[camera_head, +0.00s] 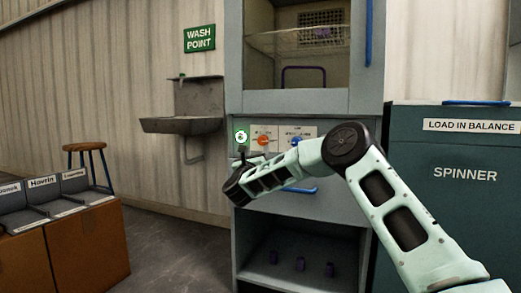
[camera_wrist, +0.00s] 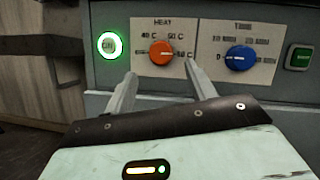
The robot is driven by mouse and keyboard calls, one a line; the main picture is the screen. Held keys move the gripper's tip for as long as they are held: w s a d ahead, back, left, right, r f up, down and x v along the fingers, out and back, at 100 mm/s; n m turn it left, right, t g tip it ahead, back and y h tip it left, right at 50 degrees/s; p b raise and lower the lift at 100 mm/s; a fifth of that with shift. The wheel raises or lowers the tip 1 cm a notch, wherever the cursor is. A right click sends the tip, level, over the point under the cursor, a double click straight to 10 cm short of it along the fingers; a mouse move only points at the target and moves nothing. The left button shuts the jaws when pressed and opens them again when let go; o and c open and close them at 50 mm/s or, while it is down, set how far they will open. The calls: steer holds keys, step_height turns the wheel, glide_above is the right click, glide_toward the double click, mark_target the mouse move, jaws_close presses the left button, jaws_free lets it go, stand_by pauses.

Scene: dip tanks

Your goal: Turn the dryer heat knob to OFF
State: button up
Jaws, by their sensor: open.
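The orange heat knob (camera_wrist: 161,53) sits on the dryer's control panel under the word HEAT, with a label plate around it. Marks such as 40 C and 60 C show above it; the lower marks are partly unclear, and I cannot tell which mark the knob points to. It also shows in the head view (camera_head: 263,140). My gripper (camera_wrist: 161,69) is open, with one finger to each side below the knob in the wrist view. Nothing is between the fingers, and contact with the knob is not visible. In the head view my gripper (camera_head: 244,157) is in front of the panel's lower left.
A blue timer knob (camera_wrist: 240,57) is right of the heat knob, with a green button (camera_wrist: 299,57) beyond it. A lit green ON lamp (camera_wrist: 110,45) is to the left. A blue handle (camera_head: 301,190) is below the panel. The spinner (camera_head: 455,200) stands at right.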

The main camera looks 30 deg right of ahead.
mark_target(262, 142)
steer(key=b+x, duration=0.1)
steer(key=x, duration=0.5)
steer(key=shift+w+d+r, duration=0.1)
steer(key=shift+w+d, duration=0.1)
steer(key=shift+d, duration=0.15)
steer(key=shift+c, duration=0.4)
steer(key=c, duration=0.9)
